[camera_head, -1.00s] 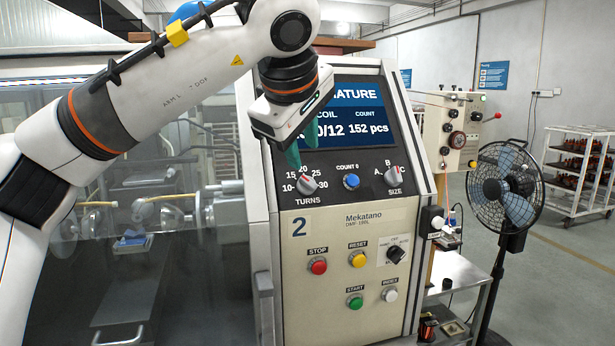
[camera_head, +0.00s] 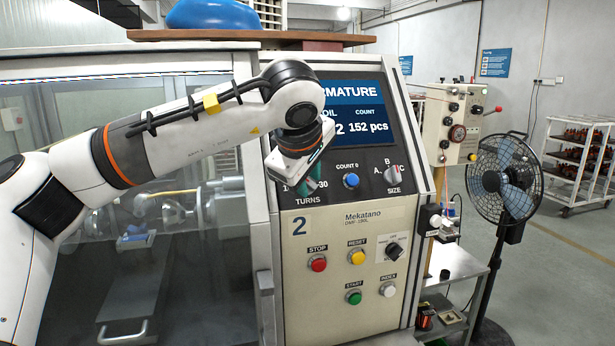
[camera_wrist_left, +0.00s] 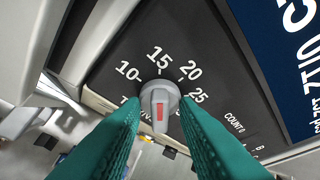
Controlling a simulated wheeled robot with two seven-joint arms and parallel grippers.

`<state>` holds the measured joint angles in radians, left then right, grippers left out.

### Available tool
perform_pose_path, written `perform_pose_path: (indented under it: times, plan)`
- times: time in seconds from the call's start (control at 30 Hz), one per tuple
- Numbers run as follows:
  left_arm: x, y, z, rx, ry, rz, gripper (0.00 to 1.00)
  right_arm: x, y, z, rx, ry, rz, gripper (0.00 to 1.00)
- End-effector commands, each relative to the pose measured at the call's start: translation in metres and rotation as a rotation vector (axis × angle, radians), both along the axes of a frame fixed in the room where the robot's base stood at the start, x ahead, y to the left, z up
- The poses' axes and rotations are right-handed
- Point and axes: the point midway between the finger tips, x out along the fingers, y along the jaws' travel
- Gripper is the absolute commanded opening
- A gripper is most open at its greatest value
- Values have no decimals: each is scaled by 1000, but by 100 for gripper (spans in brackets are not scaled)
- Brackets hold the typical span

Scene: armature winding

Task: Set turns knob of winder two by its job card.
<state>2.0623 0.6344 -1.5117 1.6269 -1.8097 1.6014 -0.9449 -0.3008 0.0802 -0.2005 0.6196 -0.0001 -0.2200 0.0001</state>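The turns knob (camera_wrist_left: 160,98) of winder two is a grey dial with a raised grip and a red mark. In the wrist view, labels 10, 15, 20 and 25 show around it; I cannot tell firmly which its pointer faces. My left gripper (camera_wrist_left: 160,104) has teal fingers apart, one on each side of the knob, with the grip between them and gaps visible. In the head view my left gripper (camera_head: 309,187) covers most of the knob and some labels. The panel (camera_head: 350,228) carries a "2". My right gripper is not in view.
The size knob (camera_head: 393,173) and blue count button (camera_head: 351,180) sit right of the turns knob. A screen (camera_head: 358,112) above shows 152 pcs, partly covered by my arm. Stop (camera_head: 317,263), reset (camera_head: 357,257) and start (camera_head: 354,298) buttons are below. A fan (camera_head: 503,180) stands right.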

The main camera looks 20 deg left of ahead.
Motion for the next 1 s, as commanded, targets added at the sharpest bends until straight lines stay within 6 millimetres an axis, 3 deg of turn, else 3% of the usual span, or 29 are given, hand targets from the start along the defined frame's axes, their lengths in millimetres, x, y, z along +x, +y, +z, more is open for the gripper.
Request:
perform_pose_path:
  times: [0.37, 1.0]
  plan:
    - [0, 0, 2, 35, 26, -29, 5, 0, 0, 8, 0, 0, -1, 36]
    - [3, -3, 7, 363, 246, -309, 5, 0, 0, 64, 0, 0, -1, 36]
